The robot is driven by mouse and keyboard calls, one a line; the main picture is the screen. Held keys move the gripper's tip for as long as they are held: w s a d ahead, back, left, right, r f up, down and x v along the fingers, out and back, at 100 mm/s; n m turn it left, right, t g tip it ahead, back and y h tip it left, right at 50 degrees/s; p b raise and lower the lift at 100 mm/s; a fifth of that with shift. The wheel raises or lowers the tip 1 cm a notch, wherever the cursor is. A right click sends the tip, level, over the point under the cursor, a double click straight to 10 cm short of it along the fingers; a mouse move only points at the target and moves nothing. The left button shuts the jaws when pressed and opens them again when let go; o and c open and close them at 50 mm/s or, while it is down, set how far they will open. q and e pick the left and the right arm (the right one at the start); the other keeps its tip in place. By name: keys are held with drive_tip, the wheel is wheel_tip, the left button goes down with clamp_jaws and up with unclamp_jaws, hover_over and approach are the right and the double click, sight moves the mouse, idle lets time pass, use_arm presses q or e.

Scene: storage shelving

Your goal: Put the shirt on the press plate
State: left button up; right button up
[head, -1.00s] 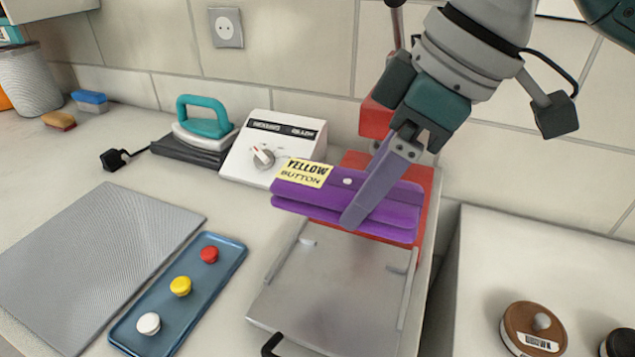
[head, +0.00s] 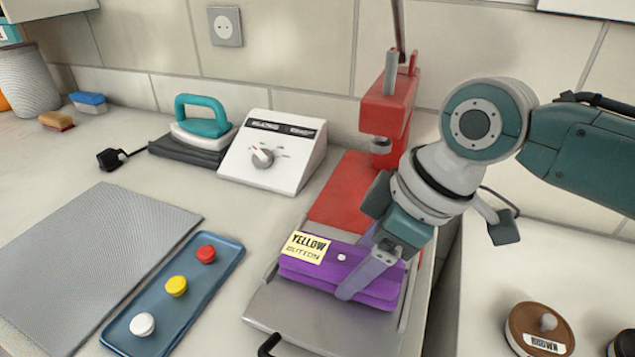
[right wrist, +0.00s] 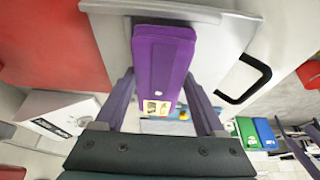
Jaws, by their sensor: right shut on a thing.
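The folded purple shirt (head: 318,279) has a yellow label reading "YELLOW BUTTON" and a small white button. It is low over the grey press plate (head: 270,307) in front of the red press (head: 388,105); whether it touches the plate is hard to tell. My right gripper (head: 358,283) is shut on the shirt near its right end, one finger across its front. The right wrist view shows the shirt (right wrist: 160,60) between the fingers, with the plate (right wrist: 115,40) behind it. My left gripper is not in view.
A blue tray (head: 215,275) with red, yellow and white buttons and a grey mat (head: 90,255) lie left of the plate. A white control box (head: 285,165) and a teal iron (head: 203,122) stand behind. A black handle (head: 268,346) sticks out at the plate's front.

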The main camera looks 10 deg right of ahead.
drive_tip(key=shift+f, duration=0.2)
drive_tip(key=o, duration=1.4)
drive_tip(key=shift+r, duration=0.1)
drive_tip(key=shift+r, duration=0.25)
drive_tip(key=p+v, duration=0.2)
drive_tip(key=v, duration=1)
drive_tip(key=s+a+f+m, duration=0.3)
drive_tip(key=s+a+f, duration=0.15)
drive_tip(key=s, duration=0.45)
drive_tip(key=s+d+f+m+t+h, duration=0.1)
drive_tip(key=s+d+m+h, duration=0.2)
drive_tip(key=s+d+m, duration=0.3)
drive_tip(key=s+d, duration=0.1)
drive_tip(key=s, duration=0.1)
drive_tip(key=shift+s+d+f+h, duration=0.15)
drive_tip(key=shift+s+d+h, duration=0.15)
drive_tip(key=shift+s, duration=0.1)
